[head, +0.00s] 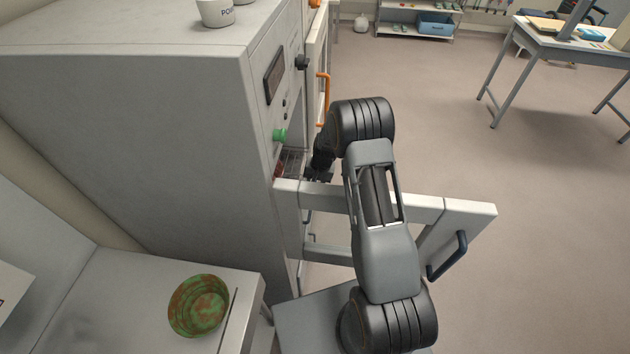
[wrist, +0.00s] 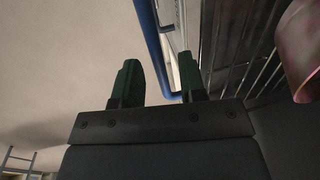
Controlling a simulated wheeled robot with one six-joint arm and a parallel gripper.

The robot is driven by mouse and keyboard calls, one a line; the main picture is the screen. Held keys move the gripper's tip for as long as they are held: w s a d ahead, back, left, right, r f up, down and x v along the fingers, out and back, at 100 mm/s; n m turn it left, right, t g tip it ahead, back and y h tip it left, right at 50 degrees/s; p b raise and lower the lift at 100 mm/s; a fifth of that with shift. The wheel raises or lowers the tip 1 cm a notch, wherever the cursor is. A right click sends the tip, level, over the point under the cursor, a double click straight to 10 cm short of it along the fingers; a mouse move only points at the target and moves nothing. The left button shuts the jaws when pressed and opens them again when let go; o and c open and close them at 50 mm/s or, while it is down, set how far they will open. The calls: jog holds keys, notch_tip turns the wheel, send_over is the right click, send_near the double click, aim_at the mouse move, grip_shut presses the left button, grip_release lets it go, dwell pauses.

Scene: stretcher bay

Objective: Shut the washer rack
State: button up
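The washer (head: 130,120) is the tall grey cabinet on the left in the head view, with a control panel and a green button on its front. Its wire rack (head: 291,160) shows partly in the opening below the panel, with something reddish on it. In the wrist view the rack's wires (wrist: 240,45) run along the right, beside a blue bar (wrist: 149,38). My gripper (head: 319,174) is at the opening, small and partly hidden by my arm. Its two green fingers (wrist: 160,82) stand apart in the wrist view. The bar's lower end appears near the gap; contact cannot be told.
A white panel (head: 470,222) with a dark blue handle (head: 447,257) juts out right of the washer, beyond my arm. A green-brown bowl (head: 199,305) stands on the counter (head: 130,275) at lower left. Open floor (head: 520,160) lies to the right, with a table (head: 575,48) behind.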

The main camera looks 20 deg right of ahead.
jog(key=shift+c, duration=0.4)
grip_shut()
jog(key=shift+a, duration=0.1)
